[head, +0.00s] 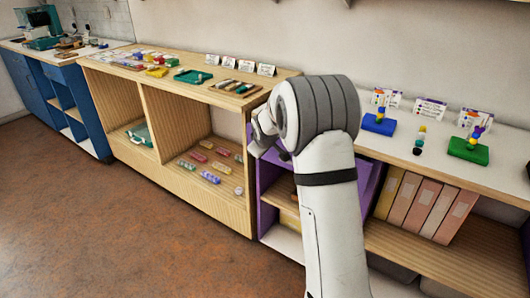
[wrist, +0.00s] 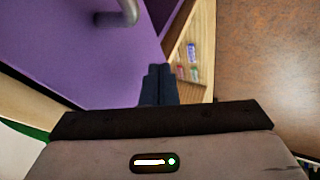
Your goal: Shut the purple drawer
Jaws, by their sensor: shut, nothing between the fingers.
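The purple drawer (wrist: 75,45) fills the upper left of the wrist view as a flat purple face, with a grey curved handle (wrist: 122,14) on it at the top edge. In the head view, purple parts of its cabinet (head: 268,190) show on both sides of my arm. My arm hides most of the drawer there, so I cannot tell how far it stands open. My gripper (wrist: 160,72) is shut and empty, its dark fingers beside the purple face, below and right of the handle. Whether they touch it I cannot tell. The fingers are hidden in the head view.
A wooden shelf unit (head: 170,75) with bead trays and cards stands left of the purple cabinet. A white counter (head: 400,148) with bead stands runs to the right, above several binders (head: 420,205). The brown floor (head: 120,230) in front is clear.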

